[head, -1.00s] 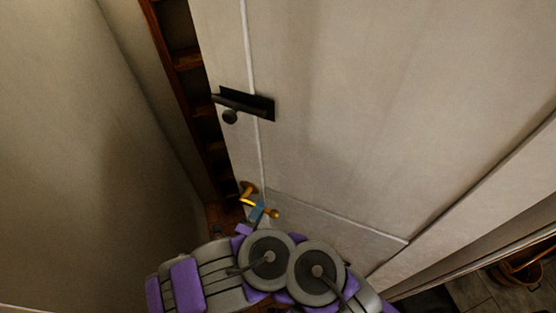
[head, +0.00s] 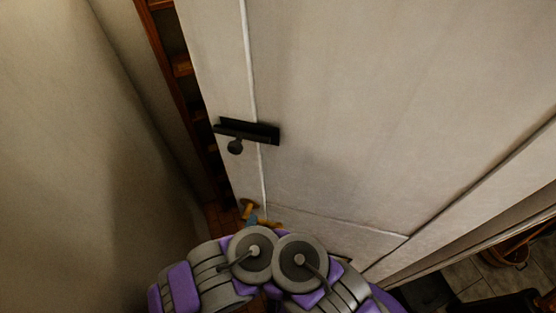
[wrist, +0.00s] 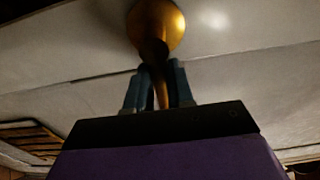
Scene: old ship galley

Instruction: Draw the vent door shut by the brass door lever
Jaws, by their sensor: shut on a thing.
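The vent door (head: 340,110) is a large off-white panel that fills much of the head view, standing ajar with a dark gap along its left edge. The brass door lever (head: 249,208) sits low near that left edge, partly hidden behind my arm. In the wrist view the brass lever (wrist: 157,30) comes down from the door between the blue-grey fingers of my gripper (wrist: 158,88). My gripper is shut on the lever. In the head view only a little of the fingers shows.
A black latch plate with a round knob (head: 246,132) is on the door above the lever. A plain wall (head: 70,150) stands at the left. Wooden shelving (head: 182,65) shows in the gap. A tiled floor with a basket (head: 510,255) is at the lower right.

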